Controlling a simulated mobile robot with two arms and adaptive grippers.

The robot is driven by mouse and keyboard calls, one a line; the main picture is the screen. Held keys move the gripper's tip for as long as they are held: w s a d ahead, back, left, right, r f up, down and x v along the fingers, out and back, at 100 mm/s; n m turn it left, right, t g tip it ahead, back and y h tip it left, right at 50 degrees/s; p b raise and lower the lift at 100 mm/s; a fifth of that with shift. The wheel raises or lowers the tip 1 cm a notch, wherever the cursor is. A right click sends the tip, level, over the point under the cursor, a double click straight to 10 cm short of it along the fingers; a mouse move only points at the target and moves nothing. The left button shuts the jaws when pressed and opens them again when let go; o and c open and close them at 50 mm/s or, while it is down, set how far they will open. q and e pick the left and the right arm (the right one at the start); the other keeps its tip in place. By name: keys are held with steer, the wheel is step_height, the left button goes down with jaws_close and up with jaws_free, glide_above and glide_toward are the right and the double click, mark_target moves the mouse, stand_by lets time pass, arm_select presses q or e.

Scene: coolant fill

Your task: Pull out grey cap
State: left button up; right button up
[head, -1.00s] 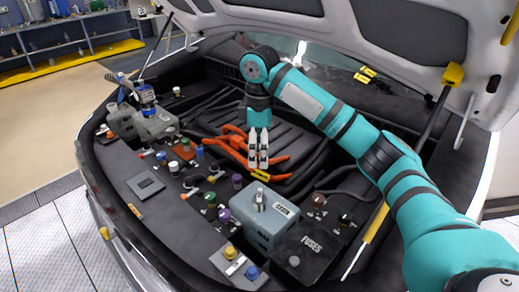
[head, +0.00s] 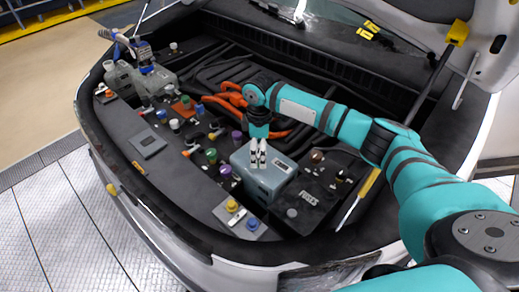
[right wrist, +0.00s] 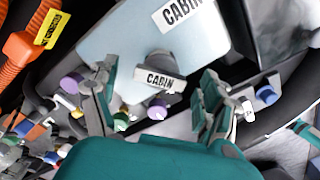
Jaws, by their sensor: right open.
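The grey cap (right wrist: 158,65) sits on top of the blue-grey coolant reservoir (head: 277,182) and carries a white "CABIN" label. The reservoir also shows in the right wrist view (right wrist: 110,38). My right gripper (head: 257,167) is over the reservoir in the head view and hides the cap there. In the right wrist view, my right gripper (right wrist: 156,108) is open, with one finger on each side of the cap in the picture and a gap to both. I cannot tell its exact height above the cap. My left gripper is not in view.
A black fuse box (head: 318,196) stands right of the reservoir. Several coloured caps, including a purple one (head: 237,137) and a yellow one (head: 232,206), surround it. Orange hoses (head: 228,98) run behind. A prop rod (head: 425,85) stands at the right.

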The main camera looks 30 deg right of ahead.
steer(key=shift+f, duration=0.45)
steer(key=shift+c, duration=0.2)
steer(key=c, duration=1.1)
steer(key=o, duration=0.4)
steer(key=c, duration=0.3)
steer(key=shift+r+n+p, duration=0.15)
steer(key=shift+n+p, duration=0.35)
steer(key=shift+n, duration=0.2)
steer(key=shift+n+p, duration=0.4)
steer(key=shift+n, duration=0.5)
